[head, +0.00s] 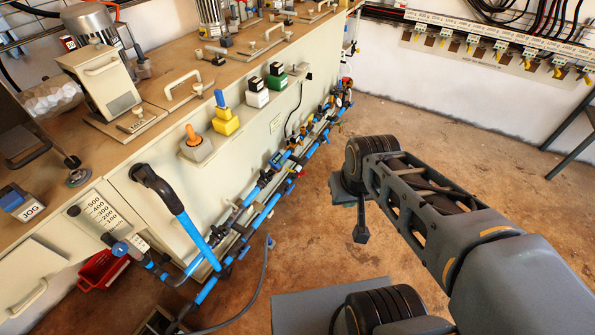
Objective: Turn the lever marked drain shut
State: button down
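No label reading "drain" is legible, so I cannot tell which lever is the drain lever.
The cream machine (272,124) with a wooden top fills the left. A hose (262,290) lies on the floor. The brown floor at right is largely clear.

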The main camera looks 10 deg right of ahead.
aim_at(243, 252)
jog(key=k, duration=1)
jog(key=u, duration=1.1)
jog(key=i, duration=1.15)
jog(key=z, duration=0.75)
